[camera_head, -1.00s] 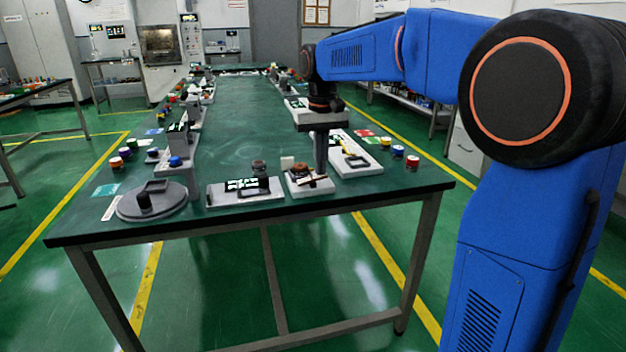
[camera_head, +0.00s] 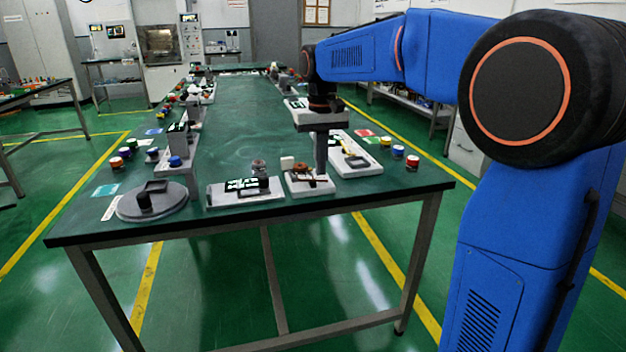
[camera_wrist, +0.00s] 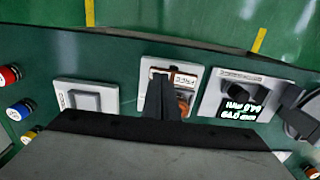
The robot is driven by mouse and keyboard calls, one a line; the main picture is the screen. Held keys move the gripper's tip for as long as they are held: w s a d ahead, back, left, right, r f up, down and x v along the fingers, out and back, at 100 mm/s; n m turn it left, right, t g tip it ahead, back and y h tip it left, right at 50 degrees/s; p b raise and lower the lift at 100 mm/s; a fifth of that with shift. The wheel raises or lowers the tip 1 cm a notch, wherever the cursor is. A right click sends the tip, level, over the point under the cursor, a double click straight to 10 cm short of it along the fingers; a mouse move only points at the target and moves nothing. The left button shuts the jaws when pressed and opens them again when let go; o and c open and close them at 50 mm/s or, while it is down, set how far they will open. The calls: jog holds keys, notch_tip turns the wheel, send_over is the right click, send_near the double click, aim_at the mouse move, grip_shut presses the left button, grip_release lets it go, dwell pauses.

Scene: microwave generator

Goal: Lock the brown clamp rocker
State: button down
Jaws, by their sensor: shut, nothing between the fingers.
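The brown clamp rocker (camera_head: 301,176) sits on a small light-grey base plate (camera_head: 309,189) near the front edge of the green table. In the wrist view its base plate (camera_wrist: 196,72) shows at the centre, with a brown part of the rocker (camera_wrist: 183,105) just right of the fingers. My gripper (camera_head: 321,172) is shut and points down at the right part of the rocker. In the wrist view my gripper (camera_wrist: 165,112) covers much of the clamp. I cannot tell whether the fingertips touch the rocker.
A panel with a lit display (camera_head: 243,192) stands left of the clamp, and a grey round turntable (camera_head: 165,208) is farther left. A white plate with a yellow-black part (camera_head: 357,160) lies to the right. The table's middle (camera_head: 240,120) is clear.

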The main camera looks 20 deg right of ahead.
aim_at(322, 179)
notch_tip(322, 179, up, 6)
dwell(0.8)
jog(key=shift+r, duration=0.1)
jog(key=s+d+f+t, duration=0.1)
jog(key=s+d+f, duration=0.2)
jog(key=s, duration=0.7)
jog(key=s+d+f+t, duration=0.2)
jog(key=s+f, duration=0.1)
jog(key=s, duration=0.7)
jog(key=s+d+f+t, duration=0.1)
jog(key=s+d+f, duration=0.1)
jog(key=s+f, duration=1)
jog(key=shift+s+f+t, duration=0.3)
jog(key=shift+s+t, duration=0.1)
jog(key=shift+s, duration=0.35)
